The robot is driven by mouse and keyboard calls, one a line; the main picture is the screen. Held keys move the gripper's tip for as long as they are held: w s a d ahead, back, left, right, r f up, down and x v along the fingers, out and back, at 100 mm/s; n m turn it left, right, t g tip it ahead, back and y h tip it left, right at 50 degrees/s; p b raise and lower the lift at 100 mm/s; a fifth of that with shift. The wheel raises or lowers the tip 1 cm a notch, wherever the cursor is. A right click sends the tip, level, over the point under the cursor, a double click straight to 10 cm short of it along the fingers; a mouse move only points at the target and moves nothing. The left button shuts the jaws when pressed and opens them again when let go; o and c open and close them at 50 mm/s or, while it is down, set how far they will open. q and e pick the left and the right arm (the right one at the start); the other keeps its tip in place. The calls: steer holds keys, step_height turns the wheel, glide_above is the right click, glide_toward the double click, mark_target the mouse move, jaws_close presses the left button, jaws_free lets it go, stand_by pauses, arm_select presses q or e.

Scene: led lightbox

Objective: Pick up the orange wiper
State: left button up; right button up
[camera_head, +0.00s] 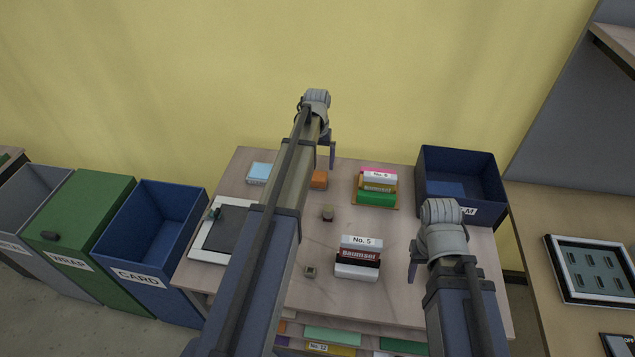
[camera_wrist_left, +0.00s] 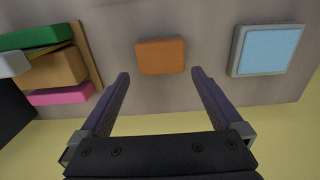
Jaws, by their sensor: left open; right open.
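The orange wiper (camera_head: 319,179) is a small rounded orange block lying on the table near its back edge. In the left wrist view the wiper (camera_wrist_left: 160,56) lies just ahead of my left gripper's fingertips, about centred between them and apart from them. My left gripper (camera_wrist_left: 160,74) is open and empty. In the head view my left gripper (camera_head: 332,155) is beside and above the wiper, and my left arm runs close by it. My right gripper (camera_head: 413,262) is open at the right of the table, far from the wiper, with its fingers partly hidden.
A light-blue pad (camera_head: 259,173) lies left of the wiper; a stack of coloured boxes (camera_head: 377,187) on a wooden base stands right of it. Another stack (camera_head: 358,258) is nearer the front. A dark blue bin (camera_head: 460,165) stands at the back right. A yellow wall (camera_head: 200,80) rises behind.

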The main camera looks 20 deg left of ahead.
mark_target(316, 175)
arm_select(q)
steer(key=shift+s+f+b, duration=0.25)
steer(key=shift+f+b, duration=1.2)
steer(key=shift+f, duration=0.2)
steer(key=shift+s+f+b, duration=0.2)
steer(key=shift+f+b, duration=1.2)
steer(key=shift+f, duration=0.2)
arm_select(e)
steer(key=shift+f, duration=3.25)
arm_select(q)
steer(key=shift+r, duration=0.1)
arm_select(e)
steer(key=shift+r, duration=0.1)
arm_select(q)
steer(key=c, duration=1.1)
steer(key=shift+r, duration=0.1)
arm_select(e)
steer(key=shift+r, duration=0.1)
arm_select(q)
step_height(316, 175, up, 10)
steer(key=p, duration=1)
arm_select(e)
step_height(316, 175, up, 10)
